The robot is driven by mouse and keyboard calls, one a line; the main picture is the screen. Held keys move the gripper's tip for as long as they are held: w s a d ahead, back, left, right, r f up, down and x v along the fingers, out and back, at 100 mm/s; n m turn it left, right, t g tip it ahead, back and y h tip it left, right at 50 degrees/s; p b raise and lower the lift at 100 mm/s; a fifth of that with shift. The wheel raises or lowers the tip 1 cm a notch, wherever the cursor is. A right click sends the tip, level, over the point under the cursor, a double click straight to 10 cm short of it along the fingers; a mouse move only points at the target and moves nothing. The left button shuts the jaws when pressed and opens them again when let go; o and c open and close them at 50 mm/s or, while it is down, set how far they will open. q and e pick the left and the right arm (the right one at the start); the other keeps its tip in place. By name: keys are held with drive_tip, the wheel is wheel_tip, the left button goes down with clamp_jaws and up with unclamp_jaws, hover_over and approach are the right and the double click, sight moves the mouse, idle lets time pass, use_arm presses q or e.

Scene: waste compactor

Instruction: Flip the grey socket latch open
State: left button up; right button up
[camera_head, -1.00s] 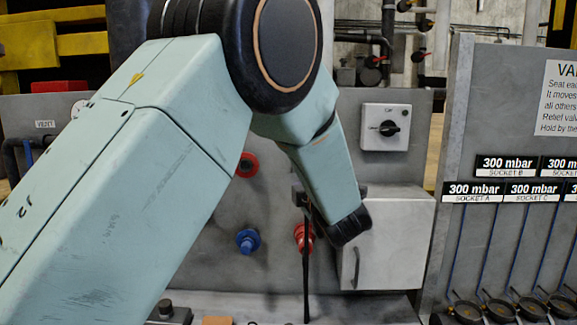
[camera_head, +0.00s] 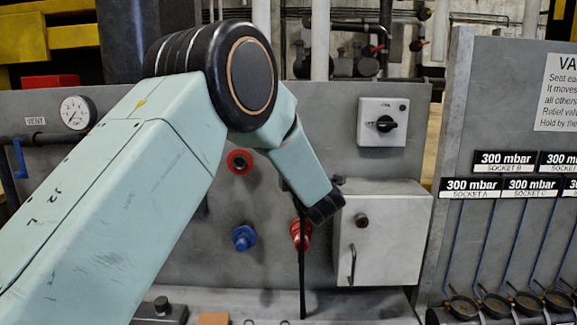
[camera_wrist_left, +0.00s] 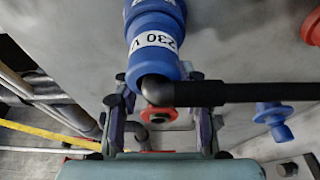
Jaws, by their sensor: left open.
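I cannot make out a grey socket latch in either view. In the left wrist view my left gripper (camera_wrist_left: 160,125) is open, its two fingers apart. A blue connector marked 230 V (camera_wrist_left: 150,35) is at the top of that view, beyond the fingertips. A grey bent end with a black bar (camera_wrist_left: 240,92) runs right from the connector, across the fingertip area; I cannot tell whether it touches them. In the head view my left arm reaches in from the left, and its dark wrist end (camera_head: 325,207) is beside the grey box; the fingers are not clearly seen.
The grey panel carries a red socket (camera_head: 240,162), a blue one (camera_head: 244,238), another red one (camera_head: 300,235) and a rotary switch (camera_head: 384,122). A light grey box (camera_head: 390,240) with a handle juts out on the right. A gauge (camera_head: 77,112) is upper left.

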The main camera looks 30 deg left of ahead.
use_arm(q)
drive_tip(key=shift+s+d+r, duration=0.2)
drive_tip(key=shift+d, duration=0.05)
drive_tip(key=shift+s+d+r, duration=0.15)
drive_tip(key=shift+s+r, duration=0.05)
drive_tip(key=shift+c, duration=0.6)
drive_tip(key=shift+s, duration=0.2)
drive_tip(key=shift+c, duration=0.7)
drive_tip(key=shift+w+a+f, duration=0.2)
drive_tip(key=shift+a+f, duration=0.05)
drive_tip(key=shift+a, duration=0.35)
drive_tip(key=c, duration=0.3)
drive_tip(key=shift+w+f, duration=0.1)
drive_tip(key=shift+w, duration=0.05)
drive_tip(key=shift+c, duration=0.9)
drive_tip(key=shift+d, duration=0.15)
clamp_jaws()
use_arm(e)
drive_tip(key=shift+s, duration=0.2)
